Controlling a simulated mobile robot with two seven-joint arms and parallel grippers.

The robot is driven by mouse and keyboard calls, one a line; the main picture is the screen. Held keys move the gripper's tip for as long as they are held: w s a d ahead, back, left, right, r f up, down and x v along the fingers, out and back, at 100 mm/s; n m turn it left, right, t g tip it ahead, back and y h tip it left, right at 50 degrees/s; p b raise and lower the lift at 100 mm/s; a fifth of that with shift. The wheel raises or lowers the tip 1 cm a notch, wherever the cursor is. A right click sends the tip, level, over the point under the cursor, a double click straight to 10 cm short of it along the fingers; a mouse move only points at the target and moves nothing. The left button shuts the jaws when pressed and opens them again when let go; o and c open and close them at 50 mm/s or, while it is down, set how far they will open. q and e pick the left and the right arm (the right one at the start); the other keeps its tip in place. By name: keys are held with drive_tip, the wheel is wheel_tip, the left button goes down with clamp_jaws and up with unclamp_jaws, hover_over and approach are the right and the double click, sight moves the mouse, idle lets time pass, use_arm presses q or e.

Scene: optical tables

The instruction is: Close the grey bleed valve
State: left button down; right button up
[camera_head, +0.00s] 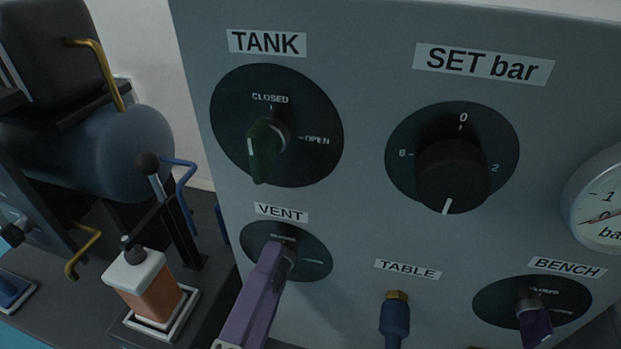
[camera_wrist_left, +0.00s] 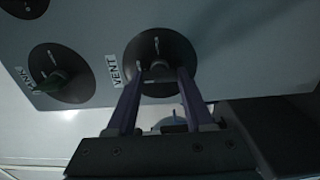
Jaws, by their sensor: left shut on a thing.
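The grey knob (camera_head: 287,262) sits on a round black dial (camera_head: 314,258) labelled VENT, low on the left of the grey panel. My left gripper (camera_head: 274,259), with purple fingers, reaches up to this knob from below and is shut on it. In the left wrist view the two fingers stand on either side of the knob (camera_wrist_left: 157,73), in front of its dial (camera_wrist_left: 150,47). The fingers hide much of the knob and of the dial's lettering in the head view, so I cannot tell which mark it points to. My right gripper is not in view.
The green TANK knob (camera_head: 264,152) is just above, the black SET bar knob (camera_head: 452,175) to its right. The BENCH knob (camera_head: 535,322), TABLE fitting (camera_head: 395,318) and a gauge (camera_head: 602,200) are farther right. A blue tank (camera_head: 125,150) and orange-brown block (camera_head: 150,288) stand left.

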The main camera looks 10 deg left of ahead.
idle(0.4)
use_arm(q)
drive_tip(key=shift+c, duration=1.4)
unclamp_jaws()
drive_tip(key=shift+s, duration=0.1)
drive_tip(key=s+p, duration=0.2)
drive_tip(key=s, duration=0.8)
drive_tip(key=shift+a+p, duration=0.15)
drive_tip(key=shift+p, duration=0.15)
drive_tip(key=shift+w+r, duration=0.1)
